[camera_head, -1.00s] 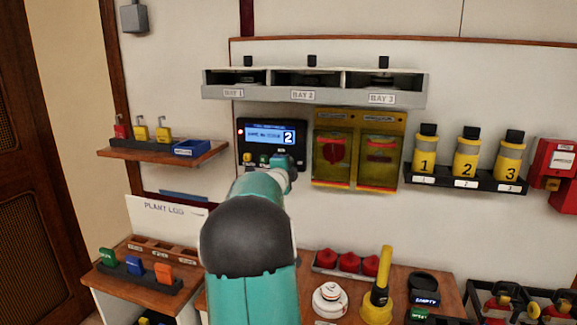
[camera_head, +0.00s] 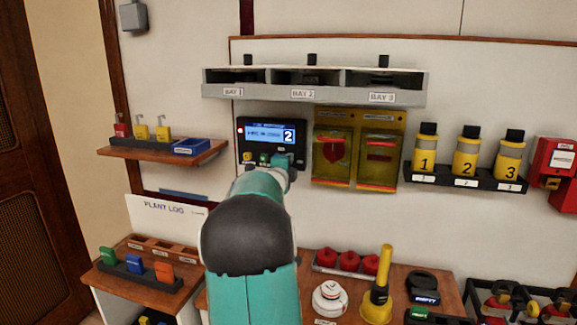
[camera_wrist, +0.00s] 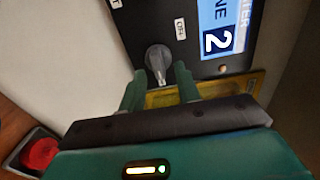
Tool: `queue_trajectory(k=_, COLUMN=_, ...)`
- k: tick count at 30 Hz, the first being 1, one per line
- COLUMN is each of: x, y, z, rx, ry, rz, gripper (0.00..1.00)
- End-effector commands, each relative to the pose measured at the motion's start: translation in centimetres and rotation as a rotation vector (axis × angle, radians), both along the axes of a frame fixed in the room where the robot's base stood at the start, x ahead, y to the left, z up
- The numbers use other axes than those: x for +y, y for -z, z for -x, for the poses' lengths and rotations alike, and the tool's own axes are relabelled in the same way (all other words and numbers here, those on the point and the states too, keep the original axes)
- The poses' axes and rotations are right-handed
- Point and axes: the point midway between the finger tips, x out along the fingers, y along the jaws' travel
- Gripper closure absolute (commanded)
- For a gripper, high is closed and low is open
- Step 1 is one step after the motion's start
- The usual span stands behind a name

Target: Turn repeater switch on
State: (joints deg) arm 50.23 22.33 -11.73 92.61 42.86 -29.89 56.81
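The dark control panel (camera_head: 271,134) hangs on the wall below the bay shelf. Its blue screen (camera_head: 262,134) shows small text and a large 2. In the wrist view the panel appears turned on its side, with the screen (camera_wrist: 222,28) at top right. A grey rotary knob (camera_wrist: 158,58) with a pointed handle is on the panel, near a small white label (camera_wrist: 181,29). My gripper (camera_wrist: 160,80) is open, with one green finger on each side of the knob's pointed end. Whether the fingers touch it is unclear. In the head view my gripper (camera_head: 285,164) covers the panel's lower right.
Yellow-framed covers (camera_head: 357,150) hang right of the panel. The bay shelf (camera_head: 312,88) juts out above. Numbered yellow canisters (camera_head: 466,155) stand farther right. A desk below holds red caps (camera_head: 350,261), a white detector (camera_head: 331,298) and a yellow-handled tool (camera_head: 379,285).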

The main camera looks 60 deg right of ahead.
Motion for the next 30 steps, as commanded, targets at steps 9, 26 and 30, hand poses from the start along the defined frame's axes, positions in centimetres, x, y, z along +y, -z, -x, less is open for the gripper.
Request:
queue_trajectory(k=9, x=1.5, y=-0.1, z=0.2, rx=0.0, ry=0.0, rz=0.002, gripper=0.67)
queue_trajectory(k=26, x=12.5, y=-0.1, z=1.9, rx=-0.002, ry=-0.002, rz=0.001, gripper=0.67)
queue_trajectory(k=30, x=13.5, y=-0.1, z=2.1, rx=0.0, ry=0.0, rz=0.001, gripper=0.67)
